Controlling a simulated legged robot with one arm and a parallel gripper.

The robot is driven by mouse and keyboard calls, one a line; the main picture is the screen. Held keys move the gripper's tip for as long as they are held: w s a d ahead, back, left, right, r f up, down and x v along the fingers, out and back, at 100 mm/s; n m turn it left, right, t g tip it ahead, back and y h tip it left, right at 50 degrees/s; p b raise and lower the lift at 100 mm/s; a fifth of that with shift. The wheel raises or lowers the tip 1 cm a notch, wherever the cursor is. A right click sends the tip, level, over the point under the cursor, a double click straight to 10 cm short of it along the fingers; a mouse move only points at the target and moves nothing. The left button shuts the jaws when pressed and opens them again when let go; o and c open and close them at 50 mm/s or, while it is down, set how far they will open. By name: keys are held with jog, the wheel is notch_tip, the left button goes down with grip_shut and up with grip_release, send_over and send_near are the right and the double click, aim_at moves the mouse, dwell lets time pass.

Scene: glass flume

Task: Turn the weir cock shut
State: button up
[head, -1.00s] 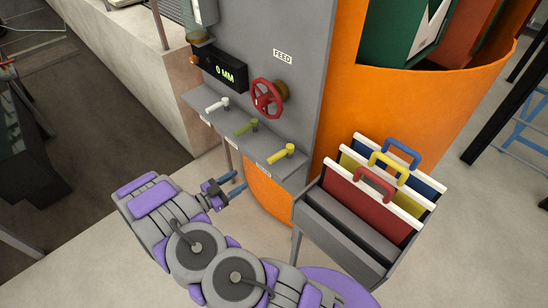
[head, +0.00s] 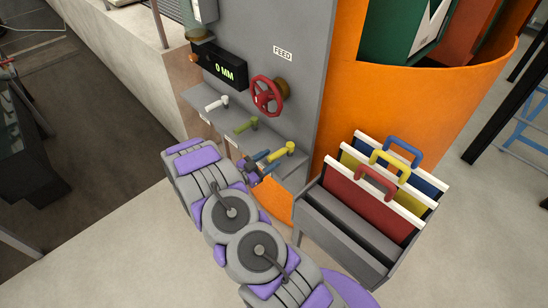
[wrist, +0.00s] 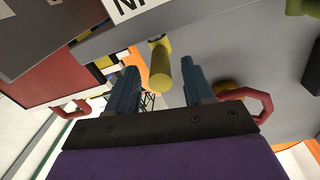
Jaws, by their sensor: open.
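Three cocks with lever handles sit in a row on the grey ledge (head: 229,117): a white one (head: 216,103), a green one (head: 246,125) and a yellow one (head: 281,152). Their name labels are too small or cut off to read, so I cannot tell by label which is the weir cock. My gripper (head: 265,160) is open at the yellow cock, to its left in the head view. In the wrist view the yellow handle (wrist: 161,70) shows between the two spread finger tips (wrist: 160,75), with gaps on both sides. The green handle (wrist: 302,7) is at the top right.
A red handwheel (head: 265,96) under a FEED label and a display reading 0 MM (head: 223,71) are on the grey panel above. A rack (head: 340,240) of red, yellow and blue boards with handles stands close on the right. An orange curved wall (head: 350,110) is behind.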

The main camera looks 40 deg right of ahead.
aim_at(281, 152)
jog(key=shift+d, duration=1.5)
jog(key=shift+c, duration=0.2)
grip_shut()
